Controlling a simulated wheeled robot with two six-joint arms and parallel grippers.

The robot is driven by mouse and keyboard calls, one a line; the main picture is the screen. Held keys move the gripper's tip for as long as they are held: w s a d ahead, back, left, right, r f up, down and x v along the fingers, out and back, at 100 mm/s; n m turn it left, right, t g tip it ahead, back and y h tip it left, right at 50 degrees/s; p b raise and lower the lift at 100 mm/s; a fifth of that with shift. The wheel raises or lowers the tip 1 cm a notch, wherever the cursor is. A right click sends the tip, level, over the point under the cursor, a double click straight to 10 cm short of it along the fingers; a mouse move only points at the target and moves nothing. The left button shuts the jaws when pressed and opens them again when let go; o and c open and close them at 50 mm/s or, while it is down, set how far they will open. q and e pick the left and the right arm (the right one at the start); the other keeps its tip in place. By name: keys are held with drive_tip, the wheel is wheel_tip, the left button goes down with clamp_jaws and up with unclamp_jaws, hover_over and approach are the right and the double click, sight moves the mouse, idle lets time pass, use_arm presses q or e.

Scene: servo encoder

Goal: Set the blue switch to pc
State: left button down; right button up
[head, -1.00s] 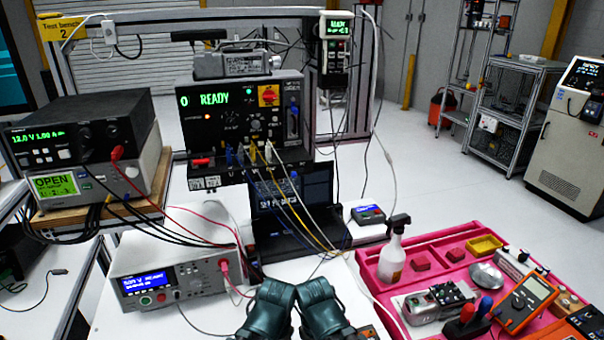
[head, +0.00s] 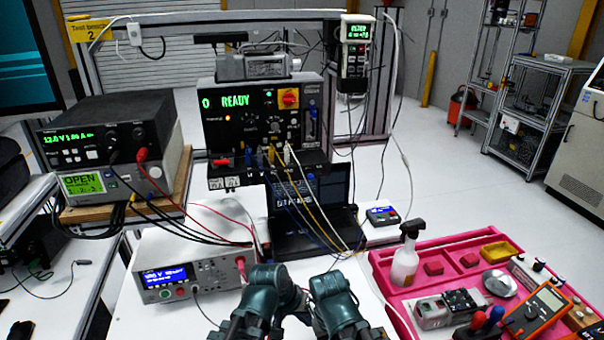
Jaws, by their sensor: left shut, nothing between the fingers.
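The black test panel (head: 262,125) stands at the back centre, showing a green 0 READY. It has small knobs, a red-and-yellow switch (head: 289,98) and a bluish vertical part (head: 311,124) at its right side. I cannot tell for sure which part is the blue switch, and the labels are too small to read. My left gripper (head: 267,278) is low in the picture, below and well apart from the panel, shut and empty. My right gripper (head: 328,283) is beside it; its fingertips are not clear.
Coloured leads hang from the panel over an open laptop (head: 312,195). A bench meter (head: 190,265) stands left of my grippers. A pink tray (head: 395,290) with a spray bottle (head: 405,262) and tools lies right. A power supply (head: 105,130) is at the far left.

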sight(310, 176)
use_arm(q)
drive_tip(key=w+r+n+t+h+p, duration=0.3)
drive_tip(key=w+r+n+t+h, duration=0.15)
drive_tip(key=w+r, duration=0.6)
drive_tip(key=w+a+r+n+t+y+p, duration=0.1)
drive_tip(key=w+a+r+n+t+p, duration=0.1)
drive_tip(key=r, duration=0.5)
drive_tip(key=w+a+r+n+t+p, duration=0.1)
drive_tip(key=w+a+r+n+t, duration=0.4)
drive_tip(key=a+r, duration=0.3)
drive_tip(key=shift+w+a+n+t+y+p, duration=0.15)
drive_tip(key=shift+a+n+t+y+p, duration=0.25)
drive_tip(key=shift+n+t, duration=0.4)
